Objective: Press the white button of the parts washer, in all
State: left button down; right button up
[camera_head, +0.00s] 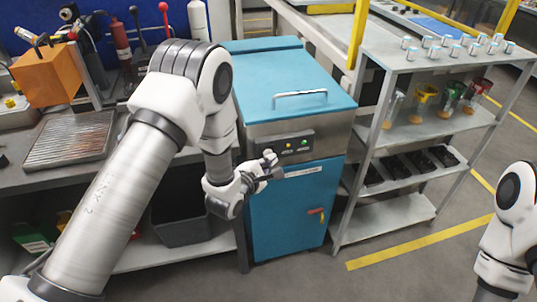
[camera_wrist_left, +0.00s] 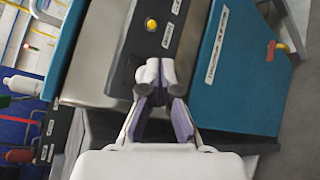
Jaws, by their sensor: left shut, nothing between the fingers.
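The parts washer (camera_head: 300,205) is a teal cabinet with a sloped lid and a dark control panel (camera_head: 298,143) on its steel front. An orange-yellow button (camera_head: 289,147) and a green one (camera_head: 304,142) show on the panel. The yellow button also shows in the left wrist view (camera_wrist_left: 150,24). Contact cannot be told. My right gripper is out of view.
A grey shelf rack (camera_head: 378,232) with cups, small bottles and black trays stands right of the washer. A workbench (camera_head: 20,180) with an orange box (camera_head: 48,75) is on the left. A dark bin (camera_head: 182,222) sits below it. Floor is open in front.

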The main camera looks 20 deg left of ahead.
pick_arm(q)
jog(key=shift+w+a, duration=0.2)
jog(key=shift+w, duration=0.05)
dwell(0.3)
jog(key=shift+s+d, duration=0.5)
jog(key=shift+s, duration=0.15)
dwell(0.3)
jog(key=s+d, duration=0.1)
jog(key=s+d+p, duration=0.1)
jog(key=s, duration=0.2)
jog(key=shift+s+d, duration=0.1)
jog(key=shift+d, duration=0.3)
dwell(0.5)
